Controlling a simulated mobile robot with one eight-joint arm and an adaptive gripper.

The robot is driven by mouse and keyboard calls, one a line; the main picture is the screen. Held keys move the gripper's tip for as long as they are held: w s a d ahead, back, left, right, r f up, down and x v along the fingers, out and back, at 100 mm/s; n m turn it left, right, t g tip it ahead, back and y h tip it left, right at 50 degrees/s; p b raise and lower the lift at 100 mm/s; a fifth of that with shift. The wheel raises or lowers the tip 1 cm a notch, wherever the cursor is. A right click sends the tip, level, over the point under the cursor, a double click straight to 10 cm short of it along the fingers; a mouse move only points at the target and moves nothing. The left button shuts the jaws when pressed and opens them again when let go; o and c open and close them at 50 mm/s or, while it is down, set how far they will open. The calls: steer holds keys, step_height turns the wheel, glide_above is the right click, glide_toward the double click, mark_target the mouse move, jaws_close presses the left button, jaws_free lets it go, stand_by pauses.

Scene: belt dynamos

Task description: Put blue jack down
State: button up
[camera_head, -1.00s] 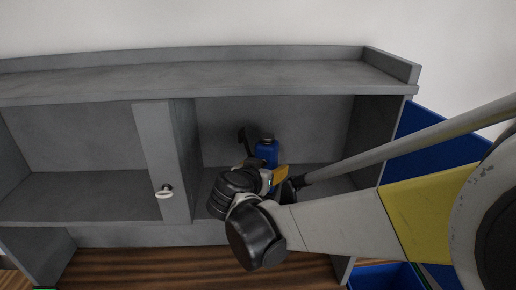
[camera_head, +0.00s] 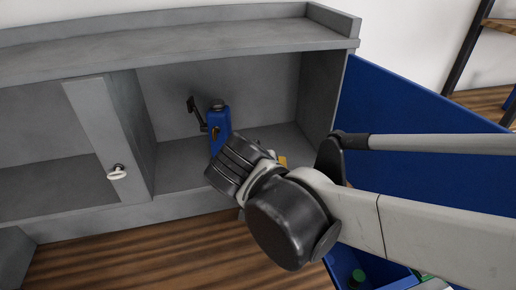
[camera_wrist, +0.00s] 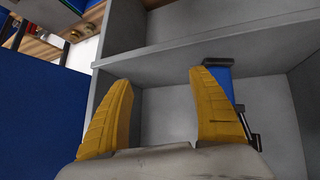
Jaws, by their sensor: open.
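The blue jack (camera_head: 218,124) stands upright in the right compartment of the grey cabinet, with a dark lever at its left. My gripper (camera_wrist: 161,80) is open, its two yellow fingers apart and nothing seen between them. In the head view my dark wrist covers the jack's lower part, and the fingers are mostly hidden. In the wrist view the jack (camera_wrist: 222,78) shows behind the right finger, which covers much of it. I cannot tell whether that finger touches it.
The grey cabinet (camera_head: 190,48) has a divider (camera_head: 105,130) with a white knob (camera_head: 117,172) left of the jack. A large blue panel (camera_head: 400,105) stands right of the cabinet. A blue bin (camera_head: 340,268) with green items is at the lower right. The left compartment looks empty.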

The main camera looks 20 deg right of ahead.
steer(key=s+d+f+n+y, duration=0.1)
steer(key=s+d+y, duration=0.1)
steer(key=s, duration=0.3)
steer(key=s+d+f+n+g+y, duration=0.1)
steer(key=s+d+f+y, duration=0.1)
steer(key=s, duration=0.3)
steer(key=shift+s+d+f, duration=0.2)
steer(key=shift+d+f, duration=0.05)
steer(key=shift+d, duration=0.5)
